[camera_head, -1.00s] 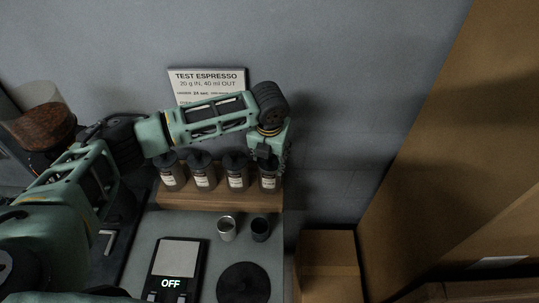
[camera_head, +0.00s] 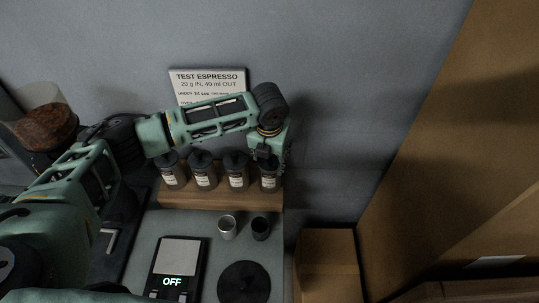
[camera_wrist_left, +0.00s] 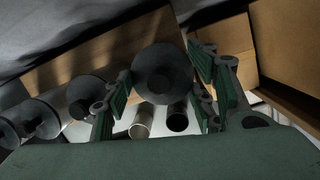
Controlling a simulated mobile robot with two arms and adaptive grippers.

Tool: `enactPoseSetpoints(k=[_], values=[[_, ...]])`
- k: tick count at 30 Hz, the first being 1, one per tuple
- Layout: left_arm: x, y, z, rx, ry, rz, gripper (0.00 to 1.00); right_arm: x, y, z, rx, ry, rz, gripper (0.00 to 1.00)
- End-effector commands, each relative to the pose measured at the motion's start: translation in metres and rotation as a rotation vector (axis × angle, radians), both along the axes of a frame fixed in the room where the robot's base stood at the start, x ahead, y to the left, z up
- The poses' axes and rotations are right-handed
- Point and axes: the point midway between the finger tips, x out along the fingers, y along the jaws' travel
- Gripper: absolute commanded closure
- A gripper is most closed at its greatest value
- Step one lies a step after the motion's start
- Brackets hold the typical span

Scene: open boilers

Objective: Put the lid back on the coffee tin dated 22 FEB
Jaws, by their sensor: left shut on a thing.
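Several dark-lidded coffee tins stand in a row on a wooden shelf (camera_head: 222,200): the first tin (camera_head: 173,179), second tin (camera_head: 205,179), third tin (camera_head: 238,180) and rightmost tin (camera_head: 269,182). Their labels are too small to read a date. My left gripper (camera_head: 267,157) is above the rightmost tin, pointing down. In the left wrist view, a round dark lid with a knob (camera_wrist_left: 162,73) lies between its fingers, and the gripper is shut on it. Whether the lid sits fully on the tin is hidden. My right gripper is out of view.
A steel cup (camera_head: 227,228) and a dark cup (camera_head: 260,229) stand in front of the shelf. A scale reading OFF (camera_head: 178,254) and a round black mat (camera_head: 244,284) are nearer. A cardboard box (camera_head: 328,262) is at the right. A sign (camera_head: 207,84) is behind.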

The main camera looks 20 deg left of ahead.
Motion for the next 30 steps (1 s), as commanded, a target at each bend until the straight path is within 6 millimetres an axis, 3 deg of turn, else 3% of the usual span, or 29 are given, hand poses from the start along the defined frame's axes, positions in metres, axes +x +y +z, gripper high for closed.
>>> enactPoseSetpoints(k=[11,12,18,26,30], values=[[-0.0001,0.0002,-0.0004,0.001,0.0,0.0,0.69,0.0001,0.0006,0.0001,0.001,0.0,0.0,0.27],[-0.0001,0.0002,-0.0003,0.001,0.0,0.0,0.44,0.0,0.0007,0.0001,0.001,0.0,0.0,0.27],[-0.0001,0.0003,-0.0003,0.001,0.0,0.0,0.27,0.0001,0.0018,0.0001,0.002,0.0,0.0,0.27],[-0.0001,0.0003,-0.0003,0.001,0.001,0.0,0.25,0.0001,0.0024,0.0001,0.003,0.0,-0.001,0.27],[-0.0001,0.0003,-0.0003,0.001,0.001,0.0,0.13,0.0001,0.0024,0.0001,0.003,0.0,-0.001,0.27]])
